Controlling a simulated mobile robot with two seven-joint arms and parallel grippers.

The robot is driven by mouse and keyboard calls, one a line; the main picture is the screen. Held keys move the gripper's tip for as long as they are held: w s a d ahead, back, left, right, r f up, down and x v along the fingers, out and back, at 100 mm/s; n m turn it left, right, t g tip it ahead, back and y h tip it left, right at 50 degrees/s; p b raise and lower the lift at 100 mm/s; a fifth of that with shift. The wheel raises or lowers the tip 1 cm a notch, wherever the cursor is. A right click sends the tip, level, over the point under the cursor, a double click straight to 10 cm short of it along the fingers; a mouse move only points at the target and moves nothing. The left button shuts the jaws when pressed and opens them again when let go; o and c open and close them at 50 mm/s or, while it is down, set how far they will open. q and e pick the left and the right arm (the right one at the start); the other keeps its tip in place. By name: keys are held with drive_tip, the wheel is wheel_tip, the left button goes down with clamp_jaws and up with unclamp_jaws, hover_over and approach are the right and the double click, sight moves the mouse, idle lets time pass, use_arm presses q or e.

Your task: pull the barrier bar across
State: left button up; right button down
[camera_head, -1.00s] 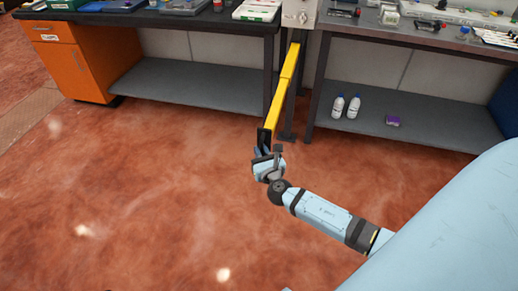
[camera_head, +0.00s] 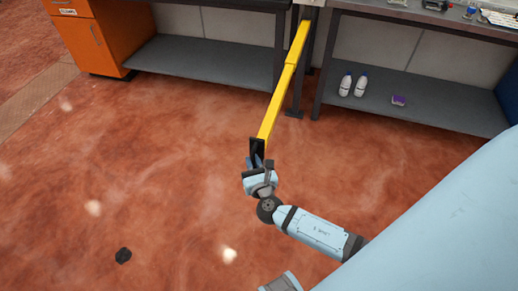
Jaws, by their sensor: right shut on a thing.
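The yellow barrier bar (camera_head: 282,92) runs from a dark post between the two benches out over the floor toward me. It has a thicker and a thinner section, with a black piece at its near end. My right gripper (camera_head: 257,162) is shut on this black end, and the fingers partly hide it. My right arm comes in from the lower right. My left gripper cannot be made out in the picture.
A bench with an orange cabinet (camera_head: 90,38) stands at the back left. The right bench's lower shelf (camera_head: 425,103) holds two white bottles and a purple box.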

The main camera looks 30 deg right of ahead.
drive_tip(key=shift+s+a, duration=0.85)
drive_tip(key=shift+a, duration=0.15)
drive_tip(key=c, duration=1.4)
unclamp_jaws()
drive_tip(key=shift+r, duration=0.1)
